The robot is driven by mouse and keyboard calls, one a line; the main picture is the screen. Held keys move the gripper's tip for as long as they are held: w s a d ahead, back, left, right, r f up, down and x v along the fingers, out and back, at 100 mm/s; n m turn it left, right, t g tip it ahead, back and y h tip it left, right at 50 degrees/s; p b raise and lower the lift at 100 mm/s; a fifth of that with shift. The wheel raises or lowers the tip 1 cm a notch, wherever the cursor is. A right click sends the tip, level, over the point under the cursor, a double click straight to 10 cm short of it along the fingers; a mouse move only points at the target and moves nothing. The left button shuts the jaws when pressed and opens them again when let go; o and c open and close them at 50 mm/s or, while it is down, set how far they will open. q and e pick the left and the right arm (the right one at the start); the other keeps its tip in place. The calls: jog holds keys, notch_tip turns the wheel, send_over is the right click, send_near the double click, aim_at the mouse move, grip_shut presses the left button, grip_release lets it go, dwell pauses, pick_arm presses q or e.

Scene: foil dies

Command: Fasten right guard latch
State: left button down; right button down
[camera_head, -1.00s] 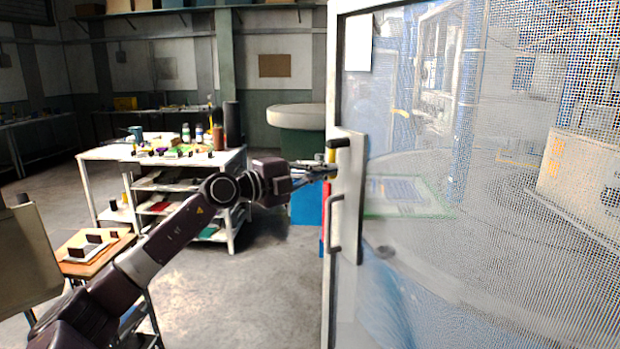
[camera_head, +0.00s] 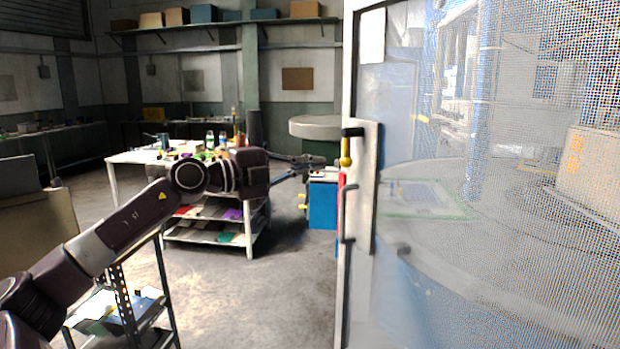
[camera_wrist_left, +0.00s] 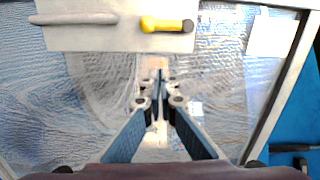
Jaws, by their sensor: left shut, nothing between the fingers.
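The guard door (camera_head: 372,225) has a mesh window and a pale frame. Its latch (camera_head: 346,155) has a yellow lever hanging down from a black end piece, on the light plate beside the door edge. In the left wrist view the yellow latch lever (camera_wrist_left: 162,25) lies along the plate at the top, its black end to the right. My left gripper (camera_head: 318,162) is shut and empty, left of the latch and apart from it. Its closed fingers (camera_wrist_left: 158,82) point toward the plate in the wrist view. My right gripper is not in view.
A grey bar handle (camera_head: 346,212) is on the door below the latch, with a red part (camera_head: 341,183) beside it. A blue cabinet (camera_head: 322,205) stands behind the gripper. A cluttered white shelf table (camera_head: 125,157) is at left. Open floor (camera_head: 290,285) lies left of the door.

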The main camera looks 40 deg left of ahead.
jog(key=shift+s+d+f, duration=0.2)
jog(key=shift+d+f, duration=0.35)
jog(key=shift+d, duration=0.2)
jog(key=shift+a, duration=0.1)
